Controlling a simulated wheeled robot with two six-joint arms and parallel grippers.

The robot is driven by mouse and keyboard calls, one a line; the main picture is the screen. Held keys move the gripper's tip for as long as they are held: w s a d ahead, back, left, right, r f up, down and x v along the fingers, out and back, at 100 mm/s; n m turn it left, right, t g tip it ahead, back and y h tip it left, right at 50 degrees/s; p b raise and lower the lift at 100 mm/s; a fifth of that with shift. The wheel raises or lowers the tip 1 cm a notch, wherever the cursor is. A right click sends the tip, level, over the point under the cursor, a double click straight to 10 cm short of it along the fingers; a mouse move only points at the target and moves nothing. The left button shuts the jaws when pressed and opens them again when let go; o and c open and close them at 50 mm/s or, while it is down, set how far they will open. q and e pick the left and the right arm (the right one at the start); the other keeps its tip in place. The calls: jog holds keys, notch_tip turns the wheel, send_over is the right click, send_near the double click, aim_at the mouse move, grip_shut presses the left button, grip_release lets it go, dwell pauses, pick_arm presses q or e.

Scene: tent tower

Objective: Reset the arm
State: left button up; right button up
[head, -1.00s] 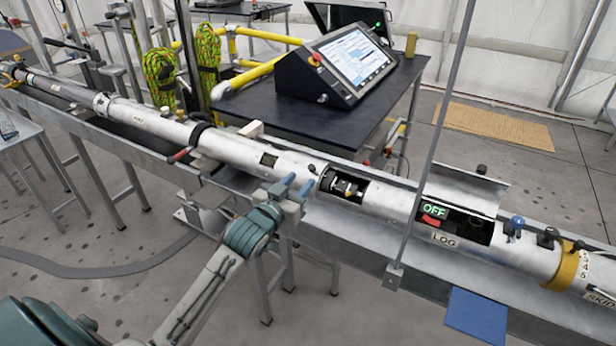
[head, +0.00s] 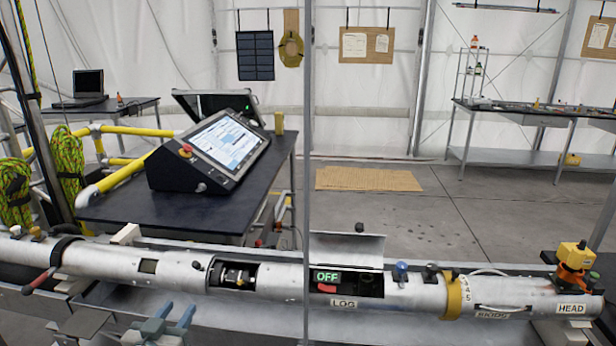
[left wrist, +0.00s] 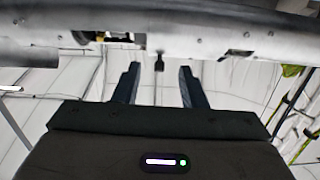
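My left gripper (head: 177,309) is at the bottom left of the head view, just in front of the long metal tube (head: 110,260). Its two blue-grey fingers point up towards the tube and nothing shows between them. In the left wrist view the fingers (left wrist: 159,68) are spread apart, with the tube (left wrist: 190,40) crossing above their tips. A small dark knob (left wrist: 159,62) hangs below the tube, in line with the gap. I cannot tell whether the fingers touch the tube. My right gripper is not in view.
A console with a screen (head: 225,147) stands on a dark table (head: 135,211) behind the tube. A thin upright pole (head: 307,120) crosses the view.

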pick_arm(q)
jog(key=s+d+f+g, duration=0.2)
jog(key=s+f+g, duration=0.6)
jog(key=s, duration=0.6)
jog(key=s+d+f+g, duration=0.3)
jog(key=s+f+g, duration=0.2)
jog(key=s+f, duration=0.75)
notch_tip(320, 180, down, 26)
jog(key=s+a+g+y, duration=0.1)
jog(key=a, duration=0.2)
jog(key=s+a+f+g, duration=0.1)
jog(key=s+f, duration=1.8)
jog(key=f, duration=0.2)
jog(key=shift+a, duration=0.15)
jog(key=shift+w, duration=0.1)
